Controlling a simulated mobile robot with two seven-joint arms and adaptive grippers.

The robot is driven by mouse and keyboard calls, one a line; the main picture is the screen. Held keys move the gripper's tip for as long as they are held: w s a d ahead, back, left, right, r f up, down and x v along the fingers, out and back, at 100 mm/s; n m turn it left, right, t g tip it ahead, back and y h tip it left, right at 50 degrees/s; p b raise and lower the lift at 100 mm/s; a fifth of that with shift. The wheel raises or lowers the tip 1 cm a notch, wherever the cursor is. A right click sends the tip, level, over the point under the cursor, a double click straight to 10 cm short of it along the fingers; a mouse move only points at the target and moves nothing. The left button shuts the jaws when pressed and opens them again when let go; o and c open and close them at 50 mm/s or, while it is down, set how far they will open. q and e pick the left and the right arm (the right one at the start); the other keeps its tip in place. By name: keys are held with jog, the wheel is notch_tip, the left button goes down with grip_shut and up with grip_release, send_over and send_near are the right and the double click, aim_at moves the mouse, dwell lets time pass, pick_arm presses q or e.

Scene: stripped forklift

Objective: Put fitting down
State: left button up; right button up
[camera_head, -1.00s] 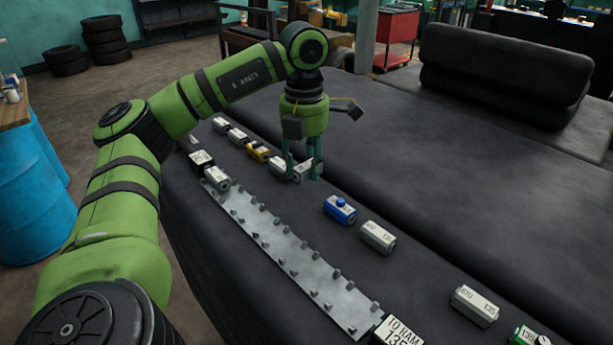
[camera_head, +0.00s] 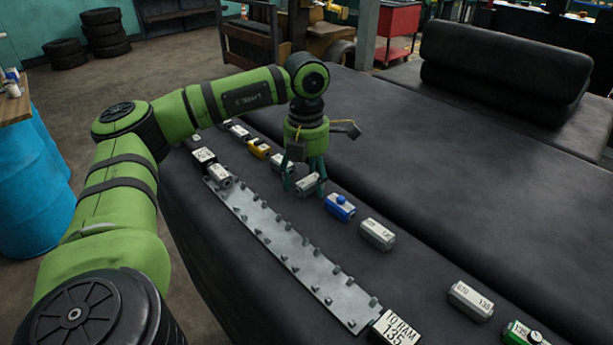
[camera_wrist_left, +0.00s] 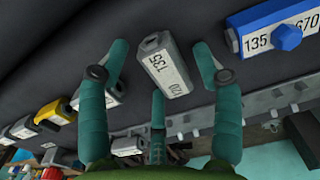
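A pale grey fitting with a white label (camera_head: 308,184) appears to rest on the dark padded surface (camera_head: 440,210), in the row between a grey fitting on its left and a blue fitting (camera_head: 340,207) on its right. My left gripper (camera_head: 304,188) points down around it, with its fingers spread. In the left wrist view the fitting (camera_wrist_left: 165,68) lies between the fingertips, with gaps on both sides, so the gripper looks open. The blue fitting shows at the upper right there (camera_wrist_left: 274,32). My right gripper is not in view.
A studded metal strip (camera_head: 280,250) runs along the near side, with a black labelled block (camera_head: 397,328) at its end. A yellow fitting (camera_head: 258,148) and other fittings stand in the row. Padded cushions (camera_head: 505,70) lie behind. The surface right of the row is clear.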

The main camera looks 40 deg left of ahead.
aim_at(307, 178)
pick_arm(q)
jog(key=shift+r, duration=0.35)
notch_tip(307, 178, up, 6)
jog(key=shift+r+b, duration=0.2)
jog(key=shift+b, duration=0.9)
notch_tip(307, 178, up, 5)
jog(key=shift+r+p, duration=0.2)
jog(key=shift+p, duration=0.85)
jog(key=shift+f, duration=0.15)
